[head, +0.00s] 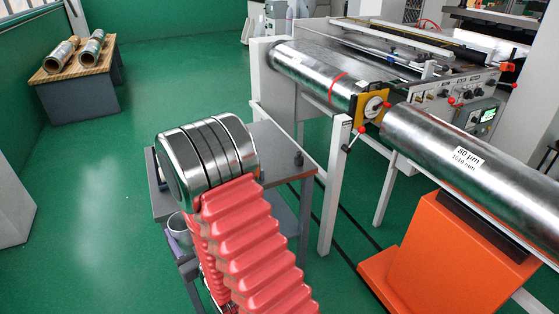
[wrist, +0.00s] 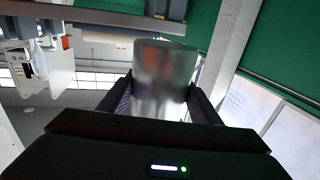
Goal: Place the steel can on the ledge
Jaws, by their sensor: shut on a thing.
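In the wrist view the steel can (wrist: 163,70) is a shiny, blurred cylinder. It stands between the two dark fingers of my gripper (wrist: 162,88), which is shut on it. A dark grey slab edge (wrist: 90,15) crosses the top left of that view. In the head view a grey stand (head: 287,143) has a flat top and a lower level, and my banded steel and red ribbed arm covers much of it. A small grey cylinder (head: 177,226) shows at the stand's left, partly hidden; I cannot tell if it is the can. I cannot tell which surface is the ledge.
A large steel roll (head: 450,145) rests above an orange block (head: 445,255) at the right. A machine with another roll (head: 315,78) stands behind the stand. A wooden-topped table (head: 75,66) with two rolls is at the far left. The green floor (head: 90,190) at left is clear.

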